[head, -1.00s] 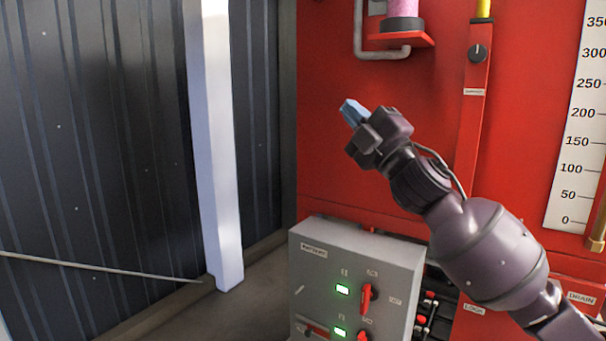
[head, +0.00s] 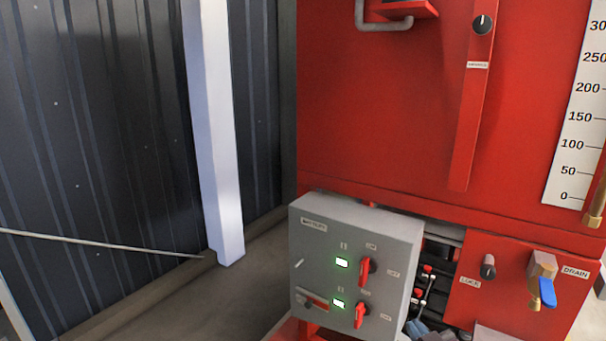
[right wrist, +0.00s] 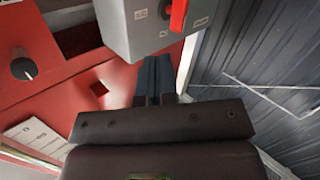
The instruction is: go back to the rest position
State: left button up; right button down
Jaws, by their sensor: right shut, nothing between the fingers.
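My right gripper (head: 418,328) shows only at the bottom edge of the head view, low beside the right side of the grey battery box (head: 352,265). Most of it is cut off by the frame. In the right wrist view its bluish fingers (right wrist: 157,72) are together and empty, pointing toward the grey box (right wrist: 150,25). I cannot tell from these views how close the fingertips are to the box. My left gripper is in neither view.
The box has red switches (head: 366,275) and green lamps. A red cabinet (head: 390,120) stands behind, with a black lock knob (head: 488,267) and a blue-handled drain valve (head: 545,285).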

jog(key=s+d+f+m+g+h, duration=0.1)
jog(key=s+d+f+m+g, duration=0.1)
jog(key=s+f, duration=0.7)
jog(key=s+d+f+m+g+h, duration=0.2)
jog(key=s+d+f+g, duration=0.1)
jog(key=s+f, duration=0.7)
jog(key=s, duration=0.3)
jog(key=shift+s+d, duration=0.15)
jog(key=shift+d, duration=0.05)
